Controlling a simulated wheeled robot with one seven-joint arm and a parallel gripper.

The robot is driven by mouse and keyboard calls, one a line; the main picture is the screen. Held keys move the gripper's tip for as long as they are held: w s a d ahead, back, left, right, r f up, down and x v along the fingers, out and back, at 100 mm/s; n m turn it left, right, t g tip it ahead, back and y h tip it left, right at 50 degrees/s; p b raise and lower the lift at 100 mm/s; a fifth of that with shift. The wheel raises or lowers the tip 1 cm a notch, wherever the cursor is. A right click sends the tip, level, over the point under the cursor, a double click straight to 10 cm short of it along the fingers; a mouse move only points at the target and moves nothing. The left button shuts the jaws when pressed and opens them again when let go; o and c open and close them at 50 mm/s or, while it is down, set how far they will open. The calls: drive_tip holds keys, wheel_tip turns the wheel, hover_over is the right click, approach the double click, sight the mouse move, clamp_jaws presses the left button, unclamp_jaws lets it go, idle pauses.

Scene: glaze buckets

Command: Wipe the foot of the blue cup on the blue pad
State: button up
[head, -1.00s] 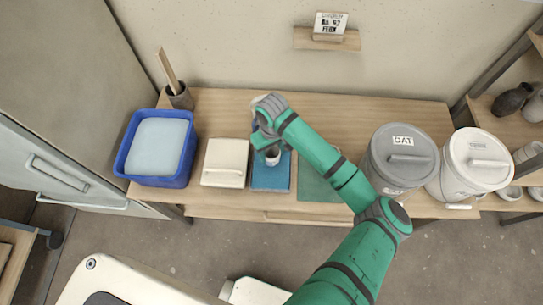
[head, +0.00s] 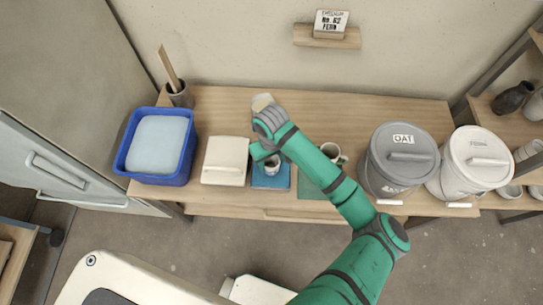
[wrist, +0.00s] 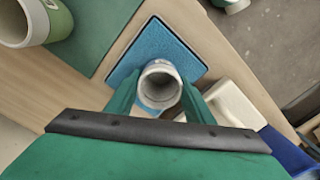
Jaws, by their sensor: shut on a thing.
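The blue cup (wrist: 160,84) is upright in my gripper (wrist: 157,92), which is shut on it with one finger on each side. I look into its pale open mouth, and its foot is hidden. The cup also shows in the head view (head: 272,166), partly covered by my gripper (head: 267,158). The blue pad (head: 270,183) lies on the table directly below the cup, and it also shows in the wrist view (wrist: 168,42). I cannot tell whether the foot touches the pad.
A green-banded cup (head: 333,152) stands by the green mat (head: 312,188), right of the pad. A cream lidded box (head: 225,162) is close on the left, then a blue tub (head: 126,160). Grey (head: 402,170) and white (head: 475,165) buckets stand at the right.

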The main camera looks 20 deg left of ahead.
drive_tip(key=shift+s+d, duration=0.3)
drive_tip(key=shift+s, duration=0.65)
drive_tip(key=shift+w+a, duration=0.3)
drive_tip(key=shift+w, duration=0.8)
drive_tip(key=shift+w+a, duration=0.35)
drive_tip(key=shift+w, duration=0.8)
drive_tip(key=shift+w+a, duration=0.3)
drive_tip(key=shift+w, duration=0.8)
drive_tip(key=shift+s+d+f, duration=0.1)
drive_tip(key=shift+s+d, duration=0.2)
drive_tip(key=shift+s, duration=0.85)
drive_tip(key=shift+s+d+f, duration=0.1)
drive_tip(key=shift+s+d, duration=0.25)
drive_tip(key=shift+s, duration=0.85)
drive_tip(key=shift+s+d, duration=0.3)
drive_tip(key=shift+s, duration=0.85)
wheel_tip(320, 180, up, 7)
drive_tip(key=shift+w+r, duration=0.1)
drive_tip(key=shift+w, duration=0.1)
